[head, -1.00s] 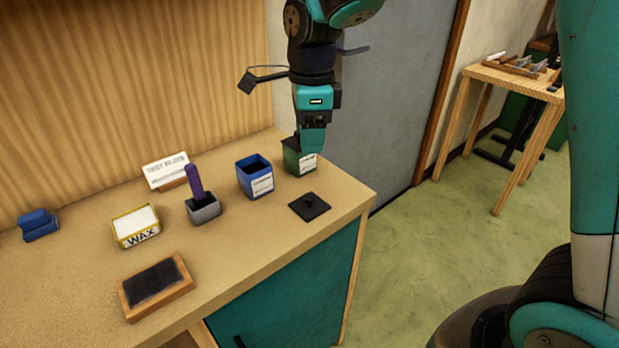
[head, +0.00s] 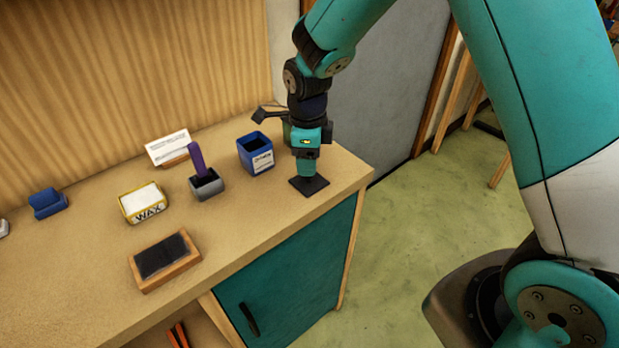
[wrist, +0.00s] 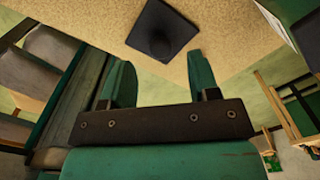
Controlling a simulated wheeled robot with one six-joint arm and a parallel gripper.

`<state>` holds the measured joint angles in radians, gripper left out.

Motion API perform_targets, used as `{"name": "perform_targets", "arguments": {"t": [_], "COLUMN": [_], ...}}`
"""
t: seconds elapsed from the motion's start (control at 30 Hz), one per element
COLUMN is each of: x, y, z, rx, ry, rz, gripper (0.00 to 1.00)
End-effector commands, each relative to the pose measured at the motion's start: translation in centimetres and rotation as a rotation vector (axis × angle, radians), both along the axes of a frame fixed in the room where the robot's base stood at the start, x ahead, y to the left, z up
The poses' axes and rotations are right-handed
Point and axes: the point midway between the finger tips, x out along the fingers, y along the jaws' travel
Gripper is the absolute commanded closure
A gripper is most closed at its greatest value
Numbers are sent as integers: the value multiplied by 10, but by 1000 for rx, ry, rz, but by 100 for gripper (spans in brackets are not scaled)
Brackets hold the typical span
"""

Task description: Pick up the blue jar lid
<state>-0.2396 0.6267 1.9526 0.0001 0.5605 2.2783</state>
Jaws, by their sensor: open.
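The jar lid (head: 312,187) is a dark, near-black square plate lying flat on the bench near its right front edge. It also shows in the wrist view (wrist: 163,28), with a small knob at its middle; no blue shows on it. My gripper (head: 305,176) is right above the lid in the head view and hides part of it. In the wrist view my gripper (wrist: 160,70) has its two fingers apart with nothing between them, and the lid lies beyond the fingertips. The blue jar (head: 262,161) stands uncovered just left of my gripper.
A green jar (wrist: 288,10) stands close by, mostly hidden behind my gripper in the head view. To the left are a grey holder with a purple handle (head: 207,186), a wax tin (head: 144,203), a wood-framed dark pad (head: 165,258), a card (head: 168,147) and a blue block (head: 47,203).

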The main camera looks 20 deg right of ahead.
Motion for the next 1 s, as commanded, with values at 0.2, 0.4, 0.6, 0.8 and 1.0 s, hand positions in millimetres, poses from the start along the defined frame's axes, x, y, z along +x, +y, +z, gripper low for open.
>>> {"name": "perform_targets", "arguments": {"t": [0.2, 0.4, 0.6, 0.8, 1.0], "x": [-1, -1, -1, -1, -1], "y": [-2, -2, -2, -2, -2], "z": [-33, -46, -46, -45, -45], "rx": [-1, 0, 0, 0, 0], "ry": [6, 1, 1, 1, 1], "rz": [0, 0, 0, 0, 0], "gripper": [45, 45, 54, 96, 97]}}
